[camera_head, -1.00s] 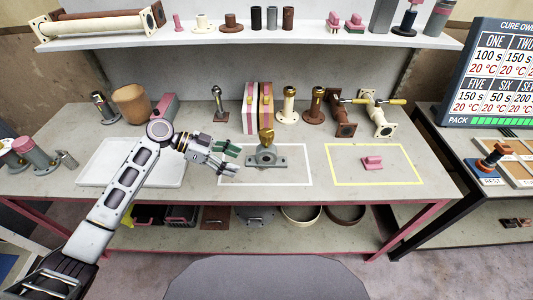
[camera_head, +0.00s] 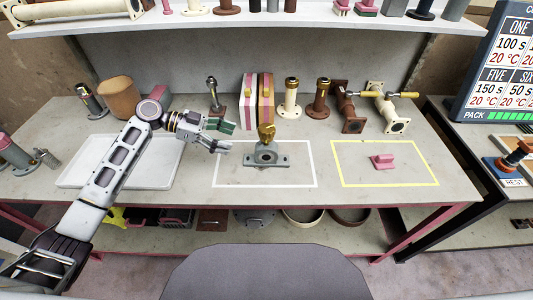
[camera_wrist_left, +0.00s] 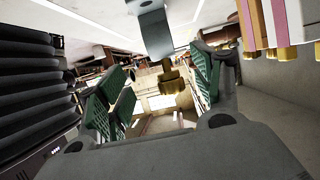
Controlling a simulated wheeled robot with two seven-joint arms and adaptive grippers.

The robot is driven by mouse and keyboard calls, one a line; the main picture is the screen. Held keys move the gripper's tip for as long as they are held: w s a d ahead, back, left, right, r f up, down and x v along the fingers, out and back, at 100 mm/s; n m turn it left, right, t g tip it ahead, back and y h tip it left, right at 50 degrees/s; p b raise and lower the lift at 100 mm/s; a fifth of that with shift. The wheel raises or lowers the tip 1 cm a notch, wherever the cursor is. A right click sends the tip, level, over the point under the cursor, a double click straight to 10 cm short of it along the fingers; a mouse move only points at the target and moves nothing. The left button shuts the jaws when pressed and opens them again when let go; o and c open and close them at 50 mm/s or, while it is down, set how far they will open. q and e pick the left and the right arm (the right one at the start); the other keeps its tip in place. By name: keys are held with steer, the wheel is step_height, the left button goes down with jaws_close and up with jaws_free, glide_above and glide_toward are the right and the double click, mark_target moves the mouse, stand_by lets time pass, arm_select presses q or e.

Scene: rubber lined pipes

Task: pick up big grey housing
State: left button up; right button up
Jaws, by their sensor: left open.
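A grey housing (camera_head: 266,157) with a wide foot and a round opening sits inside the white outline on the bench. A gold-coloured piece (camera_head: 266,132) stands at its top. My left gripper (camera_head: 226,136) is open and empty, just left of the housing and about level with the gold piece, pointing right. In the left wrist view its green-padded fingers (camera_wrist_left: 158,95) are spread, with a gold piece (camera_wrist_left: 171,82) visible beyond and between them. My right gripper is not in view.
A pink part (camera_head: 382,161) lies inside the yellow outline to the right. A white tray (camera_head: 75,176) lies under my left arm. Pink-and-white blocks (camera_head: 249,97), flanged pipes (camera_head: 291,99) and a small stand (camera_head: 214,97) line the back of the bench. A shelf (camera_head: 230,24) hangs above.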

mark_target(264, 148)
arm_select(q)
steer(key=p+x, duration=0.1)
steer(key=x, duration=0.7)
steer(key=shift+r, duration=0.1)
steer(key=shift+d, duration=0.15)
steer(key=shift+d+f, duration=0.15)
steer(key=shift+f, duration=0.1)
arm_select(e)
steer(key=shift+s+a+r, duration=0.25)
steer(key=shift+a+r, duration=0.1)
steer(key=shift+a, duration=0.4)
arm_select(q)
steer(key=shift+d, duration=0.1)
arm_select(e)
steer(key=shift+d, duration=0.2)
arm_select(q)
steer(key=shift+d+f, duration=0.1)
steer(key=shift+d, duration=0.15)
steer(key=p+x, duration=0.1)
steer(key=x, duration=0.2)
steer(key=shift+d, duration=0.35)
steer(key=shift+d+f, duration=0.25)
steer(key=shift+d, duration=0.1)
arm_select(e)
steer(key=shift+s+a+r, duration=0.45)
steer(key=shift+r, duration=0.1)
